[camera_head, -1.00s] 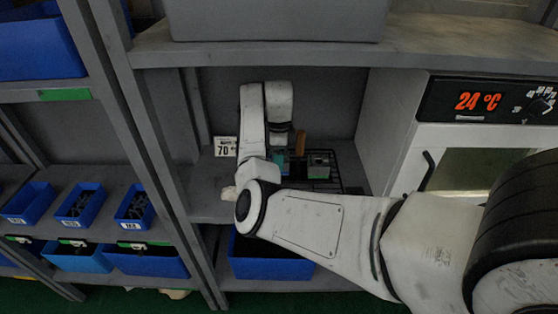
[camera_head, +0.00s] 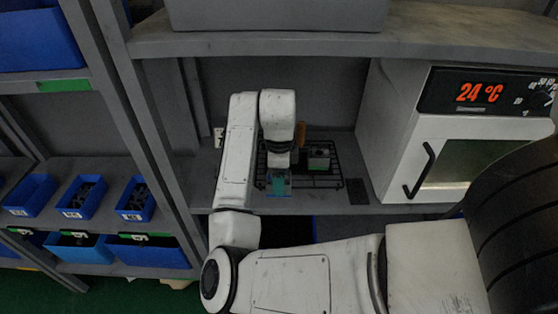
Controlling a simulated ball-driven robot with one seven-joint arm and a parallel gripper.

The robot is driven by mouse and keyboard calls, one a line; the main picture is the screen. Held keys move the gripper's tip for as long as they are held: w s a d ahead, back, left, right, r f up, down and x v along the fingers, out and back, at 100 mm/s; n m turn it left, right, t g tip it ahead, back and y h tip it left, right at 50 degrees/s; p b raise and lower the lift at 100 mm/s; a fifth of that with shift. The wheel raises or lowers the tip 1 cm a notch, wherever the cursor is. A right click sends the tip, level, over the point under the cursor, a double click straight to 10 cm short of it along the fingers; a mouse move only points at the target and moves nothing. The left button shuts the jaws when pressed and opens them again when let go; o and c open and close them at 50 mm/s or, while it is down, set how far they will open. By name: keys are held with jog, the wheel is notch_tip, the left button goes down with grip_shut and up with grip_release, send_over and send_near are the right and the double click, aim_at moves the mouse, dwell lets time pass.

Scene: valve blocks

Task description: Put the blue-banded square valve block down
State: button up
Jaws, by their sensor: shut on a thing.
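My gripper (camera_head: 279,172) points down over the front left part of a black wire rack (camera_head: 330,183) on the shelf. It is shut on the blue-banded square valve block (camera_head: 279,187), of which a small teal-blue part shows below the wrist. The fingers and most of the block are too small and covered to make out. I cannot tell whether the block touches the rack or hangs just above it.
A grey block with a green base (camera_head: 319,159) stands on the rack, right of my gripper. A brown upright piece (camera_head: 301,131) is behind. A dark flat pad (camera_head: 357,191) lies right of the rack, beside the white oven (camera_head: 420,145). The upper shelf (camera_head: 340,38) overhangs.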

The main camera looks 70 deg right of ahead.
jog(key=shift+s+a, duration=0.35)
jog(key=shift+a, duration=0.5)
jog(key=shift+s+a, duration=0.35)
jog(key=shift+a, duration=0.5)
jog(key=w+a+f+n, duration=0.3)
jog(key=a+f+n, duration=0.2)
jog(key=a+n, duration=0.3)
jog(key=w+a+f+n, duration=0.4)
jog(key=a+n, duration=0.5)
jog(key=n, duration=0.4)
jog(key=w+a+f+n, duration=0.4)
jog(key=a+f+n, duration=0.2)
jog(key=a+n, duration=0.3)
jog(key=shift+a+n+h, duration=0.2)
jog(key=shift+n+h, duration=0.1)
jog(key=shift+n, duration=0.6)
jog(key=shift+w, duration=0.1)
